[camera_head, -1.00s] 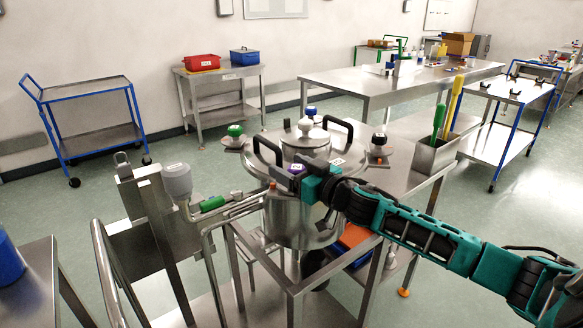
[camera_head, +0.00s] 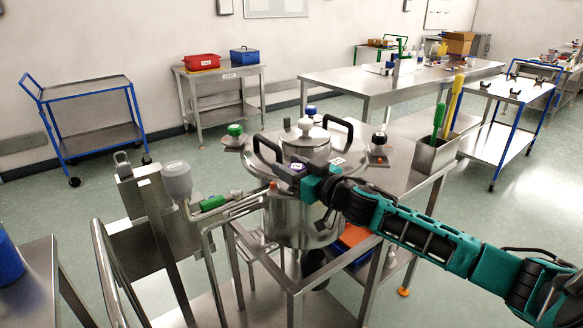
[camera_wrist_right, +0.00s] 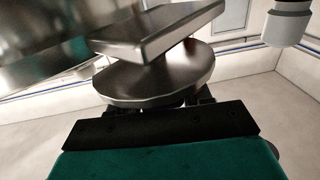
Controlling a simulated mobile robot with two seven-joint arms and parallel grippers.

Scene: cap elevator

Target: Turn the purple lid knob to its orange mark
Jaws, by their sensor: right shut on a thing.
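The steel vessel's round lid (camera_head: 345,176) is in the middle of the head view. A knob with a purple top (camera_head: 298,166) is at the lid's front edge. My right gripper (camera_head: 292,178) reaches it from the right and is shut on it, with the grip mostly hidden. A small orange spot (camera_head: 272,185) shows just left of the gripper; I cannot tell if it is the knob's mark. The right wrist view shows a round metal disc (camera_wrist_right: 155,80) with a flat metal bar (camera_wrist_right: 160,32) above it, close past the gripper. My left gripper is not in view.
Pipes with a green handle (camera_head: 213,202) stand left of the vessel. A steel bin (camera_head: 433,155) with coloured tools is at the right.

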